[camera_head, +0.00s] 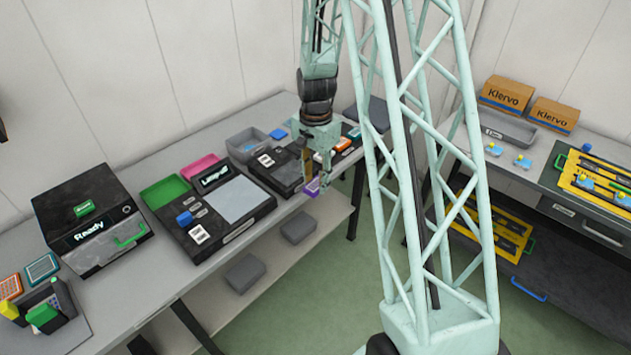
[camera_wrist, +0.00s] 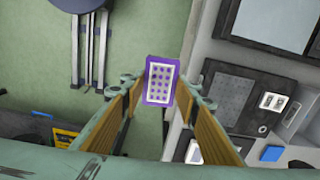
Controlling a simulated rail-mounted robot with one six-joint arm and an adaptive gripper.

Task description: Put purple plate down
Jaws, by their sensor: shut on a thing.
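The purple plate (camera_wrist: 159,82) is a small rectangle with a purple rim and a pale face with rows of purple dots. My gripper (camera_wrist: 160,88) is shut on it, with a finger on each long side in the wrist view. In the head view the purple plate (camera_head: 313,188) hangs under my gripper (camera_head: 316,172), near the front edge of the left bench (camera_head: 287,200). In the wrist view green floor shows behind most of it, with the bench edge to its right. It looks clear of any surface.
Black devices (camera_head: 226,212) stand on the left bench, with a green tray (camera_head: 165,191), a pink tray (camera_head: 200,166) and a grey bin (camera_head: 247,143). A black "Ready" box (camera_head: 92,236) stands at the left. A second bench at the right holds cardboard boxes (camera_head: 507,95).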

